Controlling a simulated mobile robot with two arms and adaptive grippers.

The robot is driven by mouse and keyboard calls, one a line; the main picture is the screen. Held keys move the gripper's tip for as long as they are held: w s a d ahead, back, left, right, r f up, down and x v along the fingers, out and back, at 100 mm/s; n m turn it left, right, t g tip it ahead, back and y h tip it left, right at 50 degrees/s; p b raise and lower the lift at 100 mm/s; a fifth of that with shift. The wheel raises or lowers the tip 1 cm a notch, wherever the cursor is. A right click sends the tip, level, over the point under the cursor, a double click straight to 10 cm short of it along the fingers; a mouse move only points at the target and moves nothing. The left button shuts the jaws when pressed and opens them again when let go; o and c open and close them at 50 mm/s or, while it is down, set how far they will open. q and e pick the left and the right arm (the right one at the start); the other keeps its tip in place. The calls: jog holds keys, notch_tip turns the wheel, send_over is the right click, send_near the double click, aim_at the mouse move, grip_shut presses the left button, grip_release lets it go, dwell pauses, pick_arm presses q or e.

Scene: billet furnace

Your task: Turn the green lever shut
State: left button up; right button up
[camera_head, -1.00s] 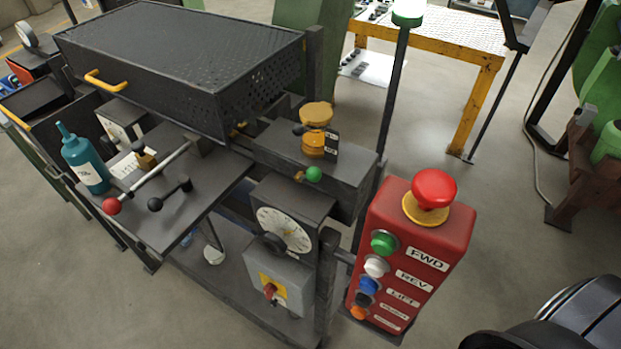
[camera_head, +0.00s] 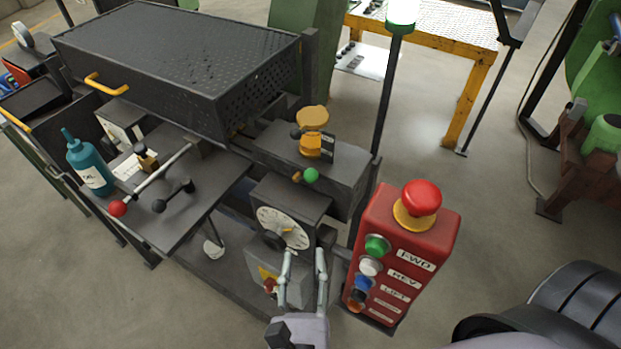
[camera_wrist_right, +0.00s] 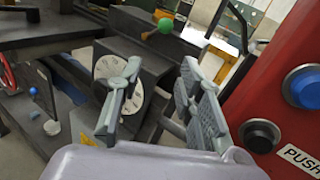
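The green lever's round green knob (camera_head: 311,175) sits at the front of a dark block on the machine, beside a small brass-coloured fitting (camera_head: 297,177). In the right wrist view the green knob (camera_wrist_right: 166,25) shows near the top, beyond the fingers. My right gripper (camera_head: 304,253) is open and empty, below the lever in the head view, in front of the dial and grey switch box. Its two spread fingers also show in the right wrist view (camera_wrist_right: 161,75). The gripper is apart from the lever. My left gripper is not in view.
A red button box (camera_head: 411,255) with a red mushroom button stands close to the right of my right gripper. A white dial (camera_head: 283,228) and a grey switch box (camera_head: 262,275) are close by. A teal bottle (camera_head: 88,163) and a red-knobbed lever (camera_head: 118,208) are at left.

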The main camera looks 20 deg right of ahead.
jog(key=r, duration=0.1)
send_near(311, 182)
jog(key=x, duration=0.9)
jog(key=shift+w+b, duration=0.25)
jog(key=shift+b, duration=0.1)
grip_shut()
